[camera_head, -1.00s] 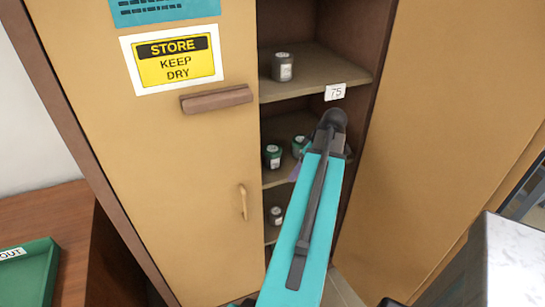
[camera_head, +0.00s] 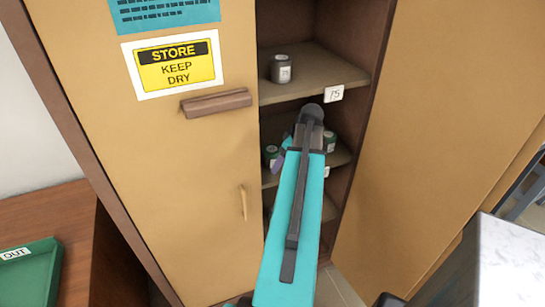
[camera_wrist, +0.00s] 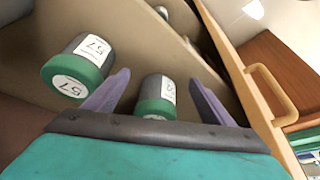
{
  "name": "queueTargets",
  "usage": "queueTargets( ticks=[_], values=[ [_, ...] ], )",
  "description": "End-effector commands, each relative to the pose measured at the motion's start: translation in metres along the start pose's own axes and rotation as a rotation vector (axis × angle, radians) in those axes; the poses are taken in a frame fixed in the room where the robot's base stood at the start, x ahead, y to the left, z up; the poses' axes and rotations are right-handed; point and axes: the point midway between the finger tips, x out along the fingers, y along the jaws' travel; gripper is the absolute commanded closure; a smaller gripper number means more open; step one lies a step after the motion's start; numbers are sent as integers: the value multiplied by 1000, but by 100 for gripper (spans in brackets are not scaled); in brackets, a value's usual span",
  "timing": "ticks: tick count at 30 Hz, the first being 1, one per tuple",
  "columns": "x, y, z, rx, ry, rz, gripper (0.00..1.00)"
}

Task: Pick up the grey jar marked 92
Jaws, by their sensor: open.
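In the wrist view, a jar (camera_wrist: 157,93) with a grey body and a green band at its lower end stands between the spread purple fingers of my gripper (camera_wrist: 160,82). Its white label is too small and tilted to read surely, and its near end is hidden behind the gripper's front edge. Left of the fingers is another grey jar (camera_wrist: 90,54) with a green lid, marked 57. In the head view, a dark grey jar (camera_head: 281,72) stands on the upper shelf; its number is unreadable. My arm hides most of the gripper there.
The cabinet's upper shelf (camera_head: 315,75) carries a tag reading 75 (camera_head: 333,94). Green-lidded jars (camera_head: 270,155) (camera_head: 329,141) stand on the middle shelf, on either side of my arm. The open door (camera_head: 440,130) bounds the right. A green OUT tray (camera_head: 30,275) lies at left.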

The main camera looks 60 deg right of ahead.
Motion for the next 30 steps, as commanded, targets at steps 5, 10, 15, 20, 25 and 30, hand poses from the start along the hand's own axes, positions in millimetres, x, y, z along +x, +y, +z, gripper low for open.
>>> queueTargets(
  ticks=[5,10,15,20,25,30],
  values=[
    [0,0,0,0,0,0,23],
    [2,1,-9,0,0,-1,23],
    [10,1,-29,-1,-1,-1,23],
    [19,1,-46,0,-1,-1,23],
    [28,0,-43,2,-1,-1,23],
    [30,1,-43,2,0,1,23]
  ],
)
